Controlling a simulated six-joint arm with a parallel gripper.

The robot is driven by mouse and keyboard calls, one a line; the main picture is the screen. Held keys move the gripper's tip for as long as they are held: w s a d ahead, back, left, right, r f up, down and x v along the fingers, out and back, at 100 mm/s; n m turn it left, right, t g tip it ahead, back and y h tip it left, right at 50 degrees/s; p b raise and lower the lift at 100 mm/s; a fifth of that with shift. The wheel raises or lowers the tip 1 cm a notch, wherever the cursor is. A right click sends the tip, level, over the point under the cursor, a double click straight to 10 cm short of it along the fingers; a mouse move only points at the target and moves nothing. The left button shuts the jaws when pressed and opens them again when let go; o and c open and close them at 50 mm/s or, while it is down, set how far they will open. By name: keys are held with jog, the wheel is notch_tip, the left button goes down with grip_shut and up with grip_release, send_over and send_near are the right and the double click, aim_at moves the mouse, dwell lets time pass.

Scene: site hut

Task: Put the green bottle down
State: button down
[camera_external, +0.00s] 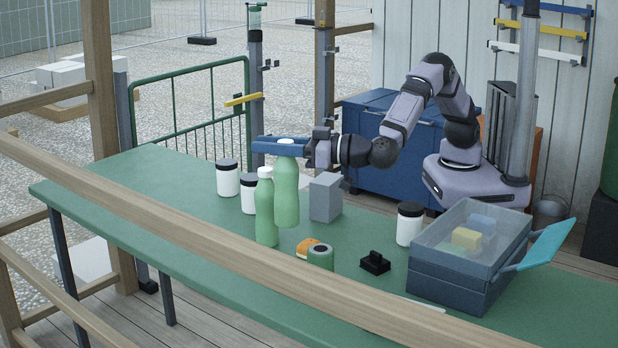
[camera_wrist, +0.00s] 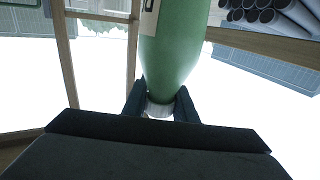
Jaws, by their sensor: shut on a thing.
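My gripper (camera_external: 282,147) is shut on the neck of a green bottle (camera_external: 287,195) just below its white cap. The bottle hangs upright under the blue jaws, over the green table (camera_external: 200,222). I cannot tell whether its base touches the table. In the wrist view the same bottle (camera_wrist: 172,45) fills the upper middle, its white neck end between the dark fingers (camera_wrist: 160,105). A second green bottle (camera_external: 265,212) with a white cap stands on the table, in front and to the left of the held one, partly overlapping it.
White jars with dark lids (camera_external: 227,178) stand left of the bottles, another (camera_external: 409,223) to the right. A grey block (camera_external: 325,198), a green roll (camera_external: 320,257), an orange item (camera_external: 305,246), a black part (camera_external: 375,263) and a blue lidded box (camera_external: 455,285) are nearby. The table's left end is clear.

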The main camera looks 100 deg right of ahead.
jog(key=w+a+n+t+y, duration=0.1)
jog(key=w+a+n+y, duration=0.1)
jog(key=a+n+y, duration=0.5)
notch_tip(320, 180, down, 10)
jog(key=a+m+h+p, duration=0.1)
jog(key=a+m, duration=0.1)
jog(key=m, duration=0.1)
jog(key=shift+r, duration=0.2)
jog(key=shift+f, duration=0.1)
jog(key=c, duration=1.4)
grip_release()
jog(key=shift+s, duration=0.1)
jog(key=s+b, duration=0.2)
jog(key=s, duration=1)
